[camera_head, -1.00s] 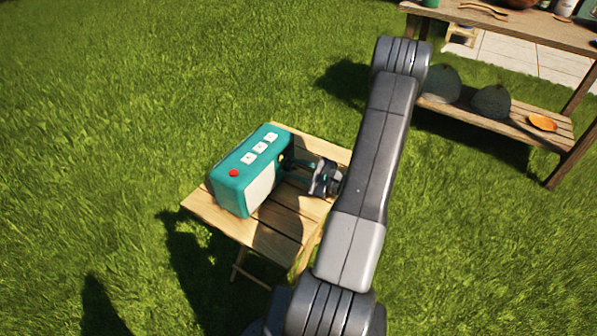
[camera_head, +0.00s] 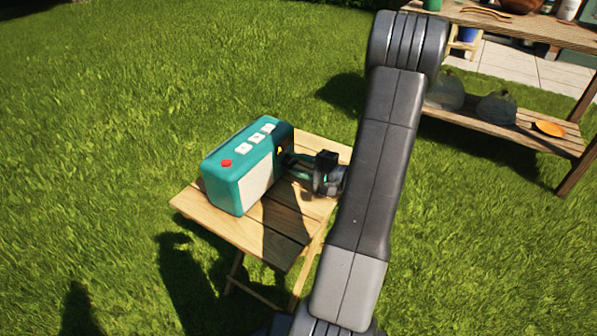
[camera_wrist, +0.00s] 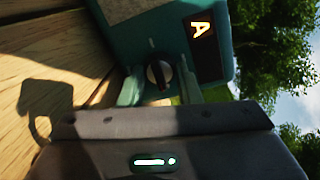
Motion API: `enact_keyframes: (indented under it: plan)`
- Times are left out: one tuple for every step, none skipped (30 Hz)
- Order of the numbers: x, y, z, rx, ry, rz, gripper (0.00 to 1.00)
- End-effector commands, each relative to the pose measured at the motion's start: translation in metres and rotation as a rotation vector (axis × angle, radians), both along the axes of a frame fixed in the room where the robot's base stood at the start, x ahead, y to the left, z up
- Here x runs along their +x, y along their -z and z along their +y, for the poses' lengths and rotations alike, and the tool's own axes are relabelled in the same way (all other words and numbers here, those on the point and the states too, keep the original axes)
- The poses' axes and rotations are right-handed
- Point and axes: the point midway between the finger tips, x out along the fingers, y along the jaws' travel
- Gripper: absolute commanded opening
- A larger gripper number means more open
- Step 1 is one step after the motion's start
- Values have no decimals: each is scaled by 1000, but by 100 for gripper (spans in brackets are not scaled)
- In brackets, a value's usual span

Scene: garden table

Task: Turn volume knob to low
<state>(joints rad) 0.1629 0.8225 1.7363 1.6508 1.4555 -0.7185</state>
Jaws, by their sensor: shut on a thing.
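A teal radio (camera_head: 228,184) with a pale front panel, white buttons and a red button (camera_head: 226,163) on top stands on a small wooden table (camera_head: 197,213). My gripper (camera_head: 286,160) reaches in from the right at the radio's front. In the wrist view its fingers (camera_wrist: 160,90) are on both sides of the knob, shut on it. The knob is hidden in the head view.
A wooden shelf (camera_head: 500,135) with dark round objects and an orange item stands at the upper right. Grass surrounds the small table, and its front boards are clear.

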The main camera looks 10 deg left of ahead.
Motion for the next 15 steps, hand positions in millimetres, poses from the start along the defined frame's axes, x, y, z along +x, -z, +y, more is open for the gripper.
enact_keyframes:
  plan:
    - [-1,3,0,-6,-1,-12,8]
    - [-1,3,0,-9,-1,-18,8]
    - [-1,2,0,-11,-1,-26,8]
    - [-1,2,0,-13,-1,-30,8]
    - [-1,2,0,-15,-1,-33,8]
    - [-1,1,0,-15,-1,-36,8]
    - [-1,1,0,-16,-1,-38,8]
    - [-1,1,0,-17,0,-40,8]
    - [-1,1,0,-17,0,-41,8]
    - [-1,1,0,-17,0,-41,8]
    - [-1,1,0,-18,-1,-41,8]
    - [-1,1,0,-18,-1,-41,8]
    - [-1,1,0,-18,-1,-41,8]
    - [-1,1,0,-18,-1,-41,8]
    - [-1,1,0,-18,-1,-41,8]
